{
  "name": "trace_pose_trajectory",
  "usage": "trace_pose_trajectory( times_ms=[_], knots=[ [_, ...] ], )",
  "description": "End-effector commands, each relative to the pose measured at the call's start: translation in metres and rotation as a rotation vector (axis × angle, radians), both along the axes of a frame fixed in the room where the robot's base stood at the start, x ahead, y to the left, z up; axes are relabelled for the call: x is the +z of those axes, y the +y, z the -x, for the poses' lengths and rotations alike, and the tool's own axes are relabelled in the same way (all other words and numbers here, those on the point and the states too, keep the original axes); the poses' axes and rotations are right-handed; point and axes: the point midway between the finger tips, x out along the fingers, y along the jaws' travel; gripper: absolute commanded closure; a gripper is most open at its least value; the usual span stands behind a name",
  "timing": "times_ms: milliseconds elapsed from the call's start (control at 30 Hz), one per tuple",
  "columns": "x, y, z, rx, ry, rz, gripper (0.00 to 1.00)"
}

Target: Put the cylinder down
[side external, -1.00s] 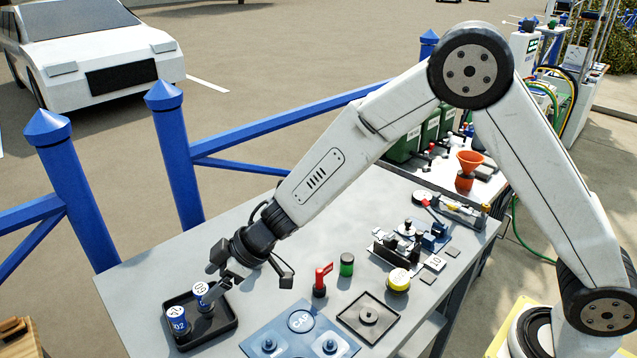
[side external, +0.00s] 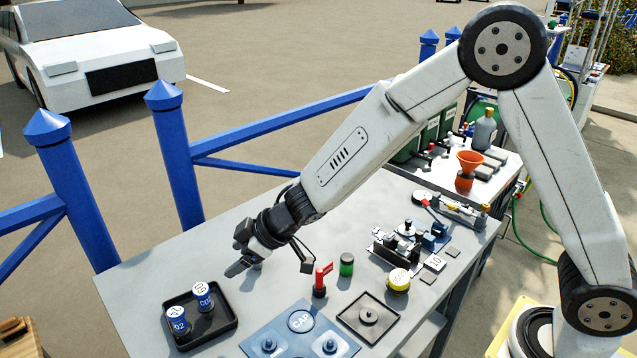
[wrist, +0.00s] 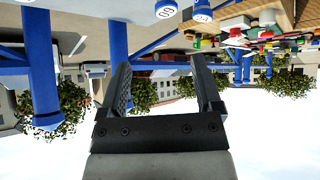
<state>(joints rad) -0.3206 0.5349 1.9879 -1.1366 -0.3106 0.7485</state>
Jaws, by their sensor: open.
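Two blue cylinders with white numbered tops stand upright in a black tray (side external: 222,325) at the table's front left. One cylinder (side external: 202,297) is towards the tray's middle; the other (side external: 178,321) is at its left. My gripper (side external: 237,268) is open and empty, above and to the right of the tray, clear of both cylinders. In the wrist view its two fingers (wrist: 160,66) are spread apart with nothing between them. Two round white numbered faces with blue, which look like the cylinder tops, show at that view's top edge.
A red-handled piece (side external: 320,280), a green cylinder (side external: 347,265), a yellow-sided round piece (side external: 398,281) and a blue panel (side external: 290,335) stand right of the tray. Blue fence posts (side external: 178,155) rise behind the table (side external: 150,268). Bare tabletop lies behind the tray.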

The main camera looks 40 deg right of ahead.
Motion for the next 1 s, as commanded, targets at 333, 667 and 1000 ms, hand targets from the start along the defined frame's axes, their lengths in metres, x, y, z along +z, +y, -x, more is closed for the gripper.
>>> trace_pose_trajectory(
  times_ms=[333,667,1000],
  knots=[
    [0.014,-0.125,0.043,-0.406,0.106,0.140,0.17],
    [0.008,-0.200,0.142,-0.684,0.378,0.197,0.17],
    [0.003,-0.212,0.200,-0.772,0.551,0.165,0.17]
  ],
)
